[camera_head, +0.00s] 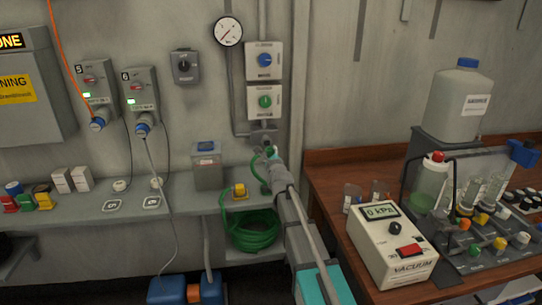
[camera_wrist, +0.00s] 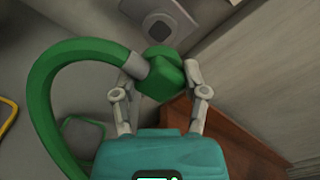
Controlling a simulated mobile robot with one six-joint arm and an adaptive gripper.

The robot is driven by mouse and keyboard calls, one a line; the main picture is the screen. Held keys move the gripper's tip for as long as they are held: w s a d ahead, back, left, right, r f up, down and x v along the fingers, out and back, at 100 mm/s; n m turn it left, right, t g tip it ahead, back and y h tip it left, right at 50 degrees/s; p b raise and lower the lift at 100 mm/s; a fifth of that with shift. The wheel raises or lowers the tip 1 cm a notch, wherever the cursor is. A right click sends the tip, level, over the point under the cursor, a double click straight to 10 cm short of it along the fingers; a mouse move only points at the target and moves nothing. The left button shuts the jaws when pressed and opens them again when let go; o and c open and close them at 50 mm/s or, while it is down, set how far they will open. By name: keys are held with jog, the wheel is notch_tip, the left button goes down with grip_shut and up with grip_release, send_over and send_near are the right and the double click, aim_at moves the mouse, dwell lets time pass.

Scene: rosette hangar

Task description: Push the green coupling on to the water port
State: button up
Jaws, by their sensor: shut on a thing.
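The green coupling (camera_wrist: 165,78) is between the two fingertips of my gripper (camera_wrist: 163,72), which is shut on it. A green hose (camera_wrist: 42,85) runs from it and loops to the left. In the head view the coupling (camera_head: 270,152) shows at the end of my gripper (camera_head: 271,158), just below a grey wall fitting (camera_head: 263,136), which seems to be the water port. In the wrist view a pale square plate with a dark round part (camera_wrist: 160,24) lies beyond the coupling. I cannot tell whether coupling and port touch.
A valve box with a green knob (camera_head: 265,102) is above the fitting, under one with a blue knob (camera_head: 264,60). The green hose coil (camera_head: 256,232) hangs below the grey shelf (camera_head: 160,210). A wooden bench with a vacuum unit (camera_head: 393,245) stands at right.

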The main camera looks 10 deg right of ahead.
aim_at(268, 147)
jog(key=shift+w, duration=2.55)
dwell(1.0)
jog(key=shift+w, duration=0.55)
jog(key=o, duration=1.2)
jog(key=shift+c, duration=0.2)
jog(key=shift+s, duration=0.1)
jog(key=s, duration=1.2)
jog(key=shift+w, duration=0.1)
